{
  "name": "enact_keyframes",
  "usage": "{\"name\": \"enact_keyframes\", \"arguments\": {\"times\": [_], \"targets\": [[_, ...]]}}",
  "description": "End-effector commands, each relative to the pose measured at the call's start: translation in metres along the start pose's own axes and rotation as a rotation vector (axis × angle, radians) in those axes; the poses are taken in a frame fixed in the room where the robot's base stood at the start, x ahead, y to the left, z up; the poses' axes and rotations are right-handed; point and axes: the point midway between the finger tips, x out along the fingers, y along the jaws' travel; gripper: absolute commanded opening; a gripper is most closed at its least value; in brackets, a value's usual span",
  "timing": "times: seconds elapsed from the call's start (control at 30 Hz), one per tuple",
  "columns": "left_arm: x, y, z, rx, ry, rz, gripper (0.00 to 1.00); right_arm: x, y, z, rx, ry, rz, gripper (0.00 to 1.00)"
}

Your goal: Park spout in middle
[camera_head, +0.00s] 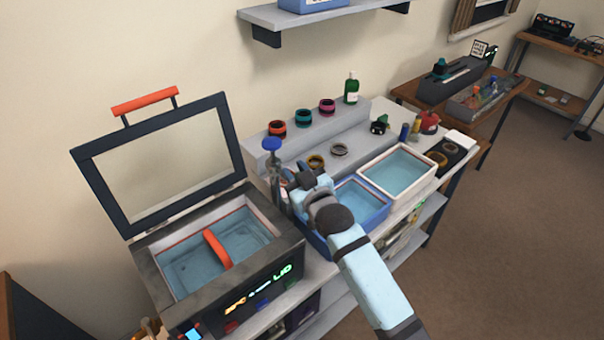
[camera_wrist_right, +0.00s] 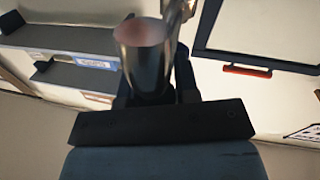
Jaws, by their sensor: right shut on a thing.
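The tap with a blue knob (camera_head: 271,145) on a thin grey post stands between the open tank and the blue-rimmed basin. My right gripper (camera_head: 300,184) is beside this post, at the near-left end of the blue basin. In the right wrist view it is shut on a shiny metal tube, which looks like the spout (camera_wrist_right: 143,50), with a round pinkish end facing the camera. In the head view my gripper hides most of the spout, so its exact direction is unclear. My left gripper is not in view.
The tank (camera_head: 165,251) has its framed lid (camera_head: 160,165) raised and an orange bar across its water. The blue basin (camera_head: 378,220) and white basin (camera_head: 432,176) hold water on the right. Lens rings and a green bottle (camera_head: 351,88) stand on the shelf behind.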

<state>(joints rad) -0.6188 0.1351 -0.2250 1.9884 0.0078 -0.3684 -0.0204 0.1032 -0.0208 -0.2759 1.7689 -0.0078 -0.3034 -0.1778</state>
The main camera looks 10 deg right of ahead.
Motion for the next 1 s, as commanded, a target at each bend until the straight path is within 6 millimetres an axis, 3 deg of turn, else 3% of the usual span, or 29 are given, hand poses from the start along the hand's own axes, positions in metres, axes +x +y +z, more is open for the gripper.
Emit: {"name": "enact_keyframes", "arguments": {"times": [0.57,0.6,0.7,1.0], "targets": [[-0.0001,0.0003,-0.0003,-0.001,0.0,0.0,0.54,0.0029,-0.0022,-0.0014,0.001,0.002,0.0,0.0],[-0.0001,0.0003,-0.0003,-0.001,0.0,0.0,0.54,0.0029,-0.0021,-0.0014,0.001,0.002,0.0,0.36],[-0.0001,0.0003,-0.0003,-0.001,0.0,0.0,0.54,0.0028,-0.0021,-0.0012,0.001,0.001,0.0,0.54],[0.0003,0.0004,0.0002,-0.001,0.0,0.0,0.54,0.0004,-0.0021,-0.0002,0.0,0.0,0.0,0.54]]}}
